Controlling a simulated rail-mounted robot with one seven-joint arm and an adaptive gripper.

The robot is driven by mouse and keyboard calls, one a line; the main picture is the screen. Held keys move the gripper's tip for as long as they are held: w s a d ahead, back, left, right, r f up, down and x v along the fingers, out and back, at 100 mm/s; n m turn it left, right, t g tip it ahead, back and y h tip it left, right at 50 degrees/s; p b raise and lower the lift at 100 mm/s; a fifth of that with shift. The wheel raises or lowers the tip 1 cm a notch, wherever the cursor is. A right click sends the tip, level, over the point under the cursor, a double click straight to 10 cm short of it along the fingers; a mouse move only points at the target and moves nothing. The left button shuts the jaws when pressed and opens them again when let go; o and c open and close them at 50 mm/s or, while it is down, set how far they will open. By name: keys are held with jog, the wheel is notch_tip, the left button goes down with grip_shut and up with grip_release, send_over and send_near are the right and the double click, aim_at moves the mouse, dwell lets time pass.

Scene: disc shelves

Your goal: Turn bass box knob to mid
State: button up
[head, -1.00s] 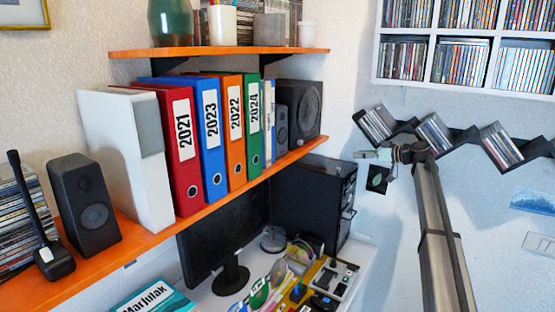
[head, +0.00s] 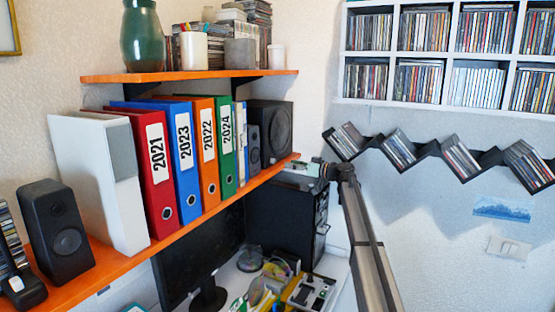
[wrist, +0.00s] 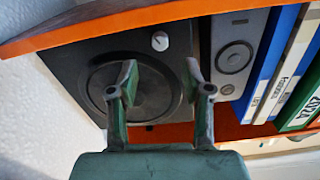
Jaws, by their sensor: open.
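The bass box (head: 270,125) is the large black speaker at the right end of the orange shelf. The wrist view shows its front (wrist: 75,65) with a big round cone and a small white knob (wrist: 160,41). Which way the knob points is too small to tell. My gripper (wrist: 160,72) is open in front of the box, with nothing between its fingers. In the wrist picture the knob appears just above the gap between the fingertips, apart from them. In the head view my gripper (head: 300,168) is near the shelf's right end; the knob cannot be made out there.
A small grey speaker (wrist: 236,55) stands beside the bass box, followed by binders (wrist: 270,65). The orange shelf edge (wrist: 130,20) runs close by in the wrist view. Below the shelf are a black computer case (head: 285,215) and a monitor (head: 200,260). A zigzag disc rack (head: 430,150) hangs at right.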

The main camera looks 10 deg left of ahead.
aim_at(275, 162)
jog(key=p+x, duration=0.2)
jog(key=x, duration=0.5)
jog(key=shift+a, duration=0.1)
grip_shut()
